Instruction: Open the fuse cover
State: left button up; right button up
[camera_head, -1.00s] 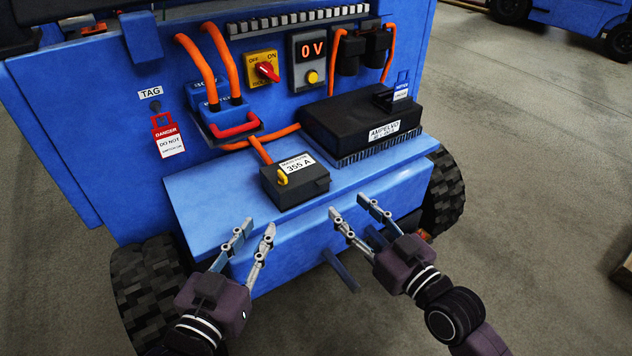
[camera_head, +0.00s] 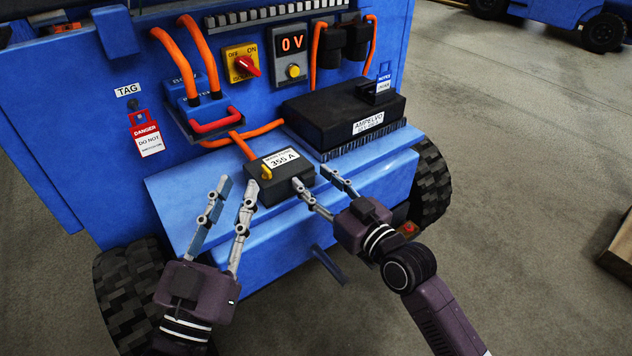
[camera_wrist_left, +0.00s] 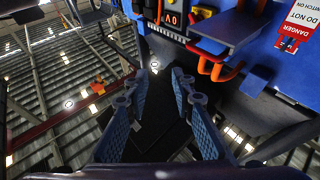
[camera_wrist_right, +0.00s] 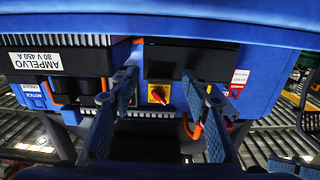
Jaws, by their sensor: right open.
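The fuse cover is the dark box lid (camera_head: 292,173) labelled 355 A, with a yellow latch (camera_head: 266,173) at its left front edge. It sits closed on the blue ledge, an orange cable running into its back. My left gripper (camera_head: 238,183) is open and empty, just left of the box and near the latch. My right gripper (camera_head: 311,176) is open at the box's right side; one finger overlaps its front right corner, and I cannot tell whether it touches. In the right wrist view the dark box (camera_wrist_right: 190,58) appears beyond and between the open fingers (camera_wrist_right: 159,78).
Behind the box are a black AMPELVO controller (camera_head: 345,112), a red-handled connector (camera_head: 215,124), a red rotary switch (camera_head: 246,66) and a 0 V display (camera_head: 291,43). A red DANGER tag (camera_head: 146,134) hangs at left. Some blue ledge (camera_head: 185,190) is bare left of the box.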

jog(key=shift+c, duration=0.5)
grip_shut()
